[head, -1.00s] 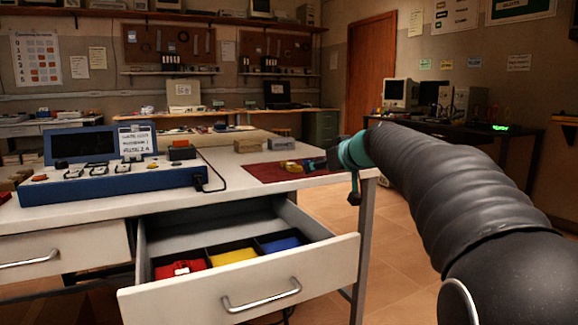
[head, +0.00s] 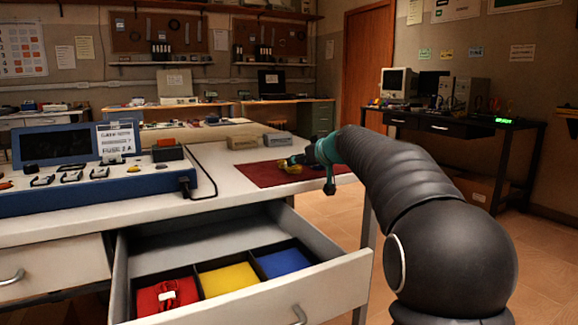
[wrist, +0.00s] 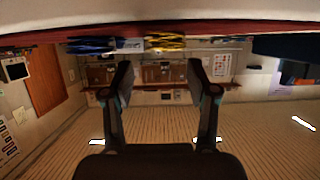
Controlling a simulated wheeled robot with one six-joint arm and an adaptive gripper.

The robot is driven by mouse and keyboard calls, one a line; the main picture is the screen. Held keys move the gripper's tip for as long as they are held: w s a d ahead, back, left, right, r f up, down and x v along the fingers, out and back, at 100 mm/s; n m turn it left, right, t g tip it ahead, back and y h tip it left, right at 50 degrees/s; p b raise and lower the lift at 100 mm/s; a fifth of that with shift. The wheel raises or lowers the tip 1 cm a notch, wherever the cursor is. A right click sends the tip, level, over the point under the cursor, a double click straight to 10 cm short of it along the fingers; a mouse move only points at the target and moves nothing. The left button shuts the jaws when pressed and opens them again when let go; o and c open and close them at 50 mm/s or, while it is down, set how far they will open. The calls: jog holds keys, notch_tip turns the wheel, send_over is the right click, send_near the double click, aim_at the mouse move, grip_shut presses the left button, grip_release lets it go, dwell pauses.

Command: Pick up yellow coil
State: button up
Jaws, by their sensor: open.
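The yellow coil (head: 290,168) lies on the dark red mat (head: 250,175) at the right end of the workbench. It also shows in the wrist view (wrist: 165,42), at the top and slightly right of centre. My gripper (head: 303,159) is low over the mat, right beside the coil in the head view and partly hiding that area. In the wrist view my gripper (wrist: 160,76) has its two fingers wide apart with nothing between them. The wrist picture looks upside down. A blue coil (wrist: 90,46) lies left of the yellow one there.
An open drawer below holds a red compartment (head: 150,299) with a red coil, a yellow compartment (head: 228,278) and a blue compartment (head: 284,262), both empty. A blue instrument case (head: 100,190) stands on the bench's left. Grey blocks (head: 278,140) stand behind the mat.

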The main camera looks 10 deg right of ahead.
jog(key=shift+a+p+x, duration=0.15)
jog(key=shift+p+x, duration=0.2)
jog(key=shift+x, duration=1.15)
jog(key=shift+a+p+x, duration=0.2)
jog(key=shift+p+x, duration=0.1)
jog(key=shift+x, duration=1.25)
jog(key=shift+s, duration=0.1)
grip_shut()
